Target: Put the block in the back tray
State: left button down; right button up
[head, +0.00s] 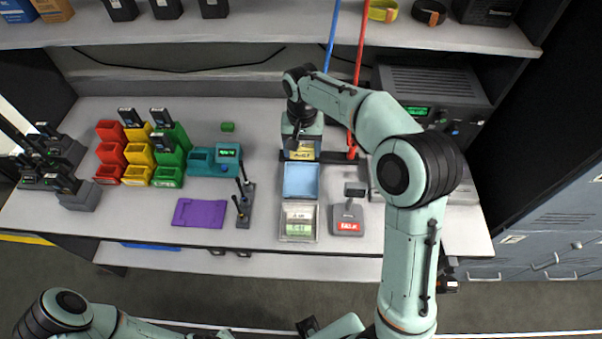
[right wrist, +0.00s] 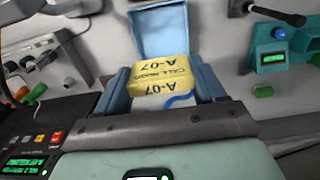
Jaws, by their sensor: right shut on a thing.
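A yellow block (right wrist: 162,75) marked A-07 sits between the two fingers of my right gripper (right wrist: 163,88) in the right wrist view. The gripper is shut on it. In the head view my right gripper (head: 302,143) reaches down at the back of the bench, with the yellow block (head: 303,152) at its tip. The block is just behind an empty light blue tray (head: 301,181), which also shows beyond the block in the right wrist view (right wrist: 163,32). A pale tray (head: 298,237) with a green block in it stands in front. Whether the yellow block touches anything below is hidden.
A grey device with a red label (head: 347,217) stands right of the trays. A radio stand (head: 244,205) and a purple plate (head: 200,213) are at the left. Coloured bins (head: 138,155) stand further left. A red cable (head: 357,70) and blue cable hang near my right forearm.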

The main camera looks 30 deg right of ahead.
jog(key=f, duration=0.6)
jog(key=f+b, duration=0.1)
jog(key=f, duration=0.4)
jog(key=shift+w+f, duration=0.2)
jog(key=shift+f, duration=0.2)
jog(key=shift+f, duration=0.15)
jog(key=o, duration=1)
